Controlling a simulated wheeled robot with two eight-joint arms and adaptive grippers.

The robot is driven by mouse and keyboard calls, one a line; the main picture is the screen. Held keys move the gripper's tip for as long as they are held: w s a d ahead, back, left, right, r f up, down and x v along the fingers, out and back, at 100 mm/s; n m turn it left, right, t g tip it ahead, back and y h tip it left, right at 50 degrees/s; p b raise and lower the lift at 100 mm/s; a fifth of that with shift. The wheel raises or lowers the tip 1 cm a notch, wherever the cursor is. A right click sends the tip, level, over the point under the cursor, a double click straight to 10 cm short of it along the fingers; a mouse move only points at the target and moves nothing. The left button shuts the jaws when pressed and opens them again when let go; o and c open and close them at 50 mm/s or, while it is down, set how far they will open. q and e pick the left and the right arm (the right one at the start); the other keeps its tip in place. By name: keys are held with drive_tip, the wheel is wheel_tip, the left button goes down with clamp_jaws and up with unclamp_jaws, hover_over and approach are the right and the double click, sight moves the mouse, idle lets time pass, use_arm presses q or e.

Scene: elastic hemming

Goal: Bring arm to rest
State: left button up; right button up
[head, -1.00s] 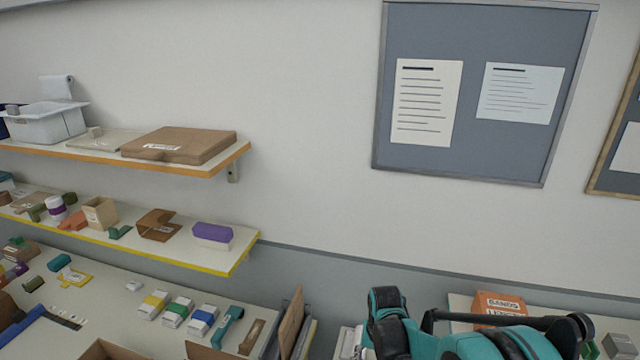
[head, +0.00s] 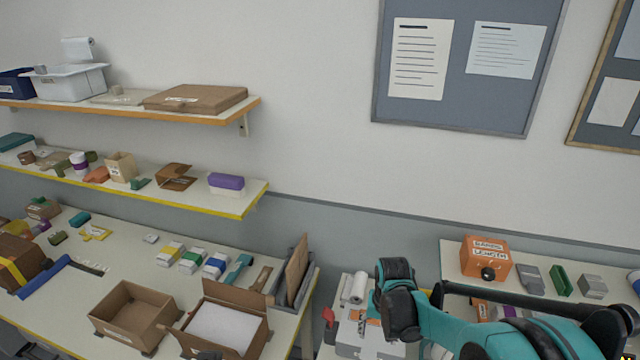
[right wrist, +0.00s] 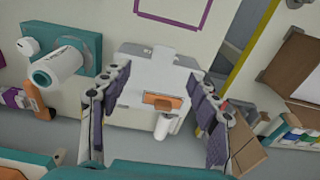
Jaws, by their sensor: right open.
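My right arm (head: 440,318), teal and black, comes in from the lower right in the head view. Its gripper fingers cannot be made out there. In the right wrist view my right gripper (right wrist: 158,105) shows two dark padded fingers spread wide apart with nothing held between them. Beyond the fingers is a pale grey machine (right wrist: 150,62) with an orange part and a white cylinder. This machine (head: 362,345) also shows in the head view beside my arm, partly hidden by it. My left gripper does not show.
An orange box (head: 486,258) and several small items stand on the right table, behind my arm. The left table (head: 120,270) holds open cardboard boxes (head: 133,312) and several small packs. Two shelves (head: 150,200) hang on the wall above it.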

drive_tip(key=s+d+f+n+t+b, duration=0.1)
drive_tip(key=s+f+t+b, duration=0.2)
drive_tip(key=s+b, duration=0.5)
drive_tip(key=s+d+f+n+t+b, duration=0.1)
drive_tip(key=s+f+n+t+b, duration=0.1)
drive_tip(key=s+b, duration=0.6)
drive_tip(key=shift+s+d+f+t+b, duration=0.25)
drive_tip(key=shift+f+t+b, duration=0.65)
drive_tip(key=shift+b, duration=0.85)
